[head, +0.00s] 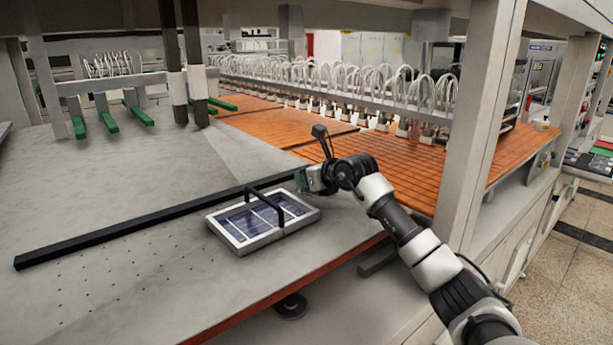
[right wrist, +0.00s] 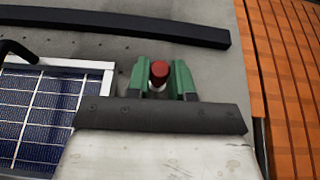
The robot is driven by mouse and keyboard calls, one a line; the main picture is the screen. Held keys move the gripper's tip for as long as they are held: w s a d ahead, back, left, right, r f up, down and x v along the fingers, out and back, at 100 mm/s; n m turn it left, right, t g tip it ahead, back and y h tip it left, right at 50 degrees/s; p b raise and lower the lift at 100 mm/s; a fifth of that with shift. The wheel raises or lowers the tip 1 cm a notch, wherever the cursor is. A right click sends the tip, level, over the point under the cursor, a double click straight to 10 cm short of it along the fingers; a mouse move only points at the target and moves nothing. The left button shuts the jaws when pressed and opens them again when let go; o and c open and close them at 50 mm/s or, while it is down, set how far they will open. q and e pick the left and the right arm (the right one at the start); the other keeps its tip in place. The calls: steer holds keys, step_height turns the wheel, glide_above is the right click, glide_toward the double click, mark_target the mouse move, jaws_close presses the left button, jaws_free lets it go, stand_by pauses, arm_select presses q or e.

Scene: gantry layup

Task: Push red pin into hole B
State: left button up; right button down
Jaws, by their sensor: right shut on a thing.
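The red pin (right wrist: 159,72) shows in the right wrist view as a red head with a pale part below it, between the green fingers of my right gripper (right wrist: 161,82). My right gripper is shut on it. In the head view, my right gripper (head: 308,180) is just beyond the right back corner of the solar panel tray, low over the grey table (head: 130,190); the pin cannot be made out there. Small dark holes dot the table, but no letter shows, so I cannot tell which is hole B. Whether the pin's lower end touches the table is hidden. My left gripper is not in view.
A framed solar panel (head: 241,240) with a black handle (head: 265,205) lies left of my right gripper. A long black bar (head: 130,228) runs behind it. Orange slatted surface (head: 400,165) lies to the right. The table's front left is clear.

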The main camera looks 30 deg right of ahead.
steer(key=shift+f+b, duration=0.55)
steer(key=shift+f, duration=0.35)
steer(key=c, duration=0.9)
jaws_free()
steer(key=shift+s+d+r+b, duration=0.15)
steer(key=shift+s+b, duration=0.15)
steer(key=shift+s, duration=0.25)
steer(key=b+v, duration=0.3)
steer(key=v, duration=0.5)
steer(key=shift+s+r, duration=0.2)
steer(key=shift+s, duration=0.2)
steer(key=shift+s+r, duration=0.2)
steer(key=shift+s, duration=0.15)
